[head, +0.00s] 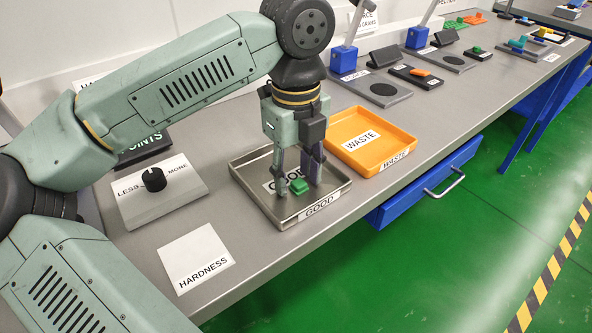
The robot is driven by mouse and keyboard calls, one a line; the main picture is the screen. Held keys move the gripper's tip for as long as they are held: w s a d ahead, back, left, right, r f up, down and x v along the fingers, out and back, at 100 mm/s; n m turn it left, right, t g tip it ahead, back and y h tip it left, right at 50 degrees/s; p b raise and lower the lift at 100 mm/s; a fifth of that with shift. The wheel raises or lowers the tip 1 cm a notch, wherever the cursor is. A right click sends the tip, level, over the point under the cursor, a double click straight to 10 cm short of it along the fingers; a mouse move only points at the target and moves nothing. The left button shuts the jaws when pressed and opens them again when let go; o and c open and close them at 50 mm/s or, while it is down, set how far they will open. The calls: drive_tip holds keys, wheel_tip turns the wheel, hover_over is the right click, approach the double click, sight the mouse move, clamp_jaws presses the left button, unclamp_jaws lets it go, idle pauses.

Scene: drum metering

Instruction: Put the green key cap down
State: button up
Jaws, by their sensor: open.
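The green key cap (299,187) sits low in the metal tray labelled GOOD (240,172), and looks to be resting on its floor. My gripper (296,178) points straight down into this tray. Its fingers are apart, with the cap between or just in front of their tips. I cannot tell whether either finger touches the cap.
An orange tray labelled WASTE (388,129) stands just right of the metal tray. A grey plate with a black knob (154,180) is to the left, and a white HARDNESS card (196,258) lies in front. A blue drawer (425,185) stands open below the bench edge.

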sight(296, 180)
wheel_tip(296, 180, up, 12)
drive_tip(key=shift+r, duration=0.15)
idle(0.3)
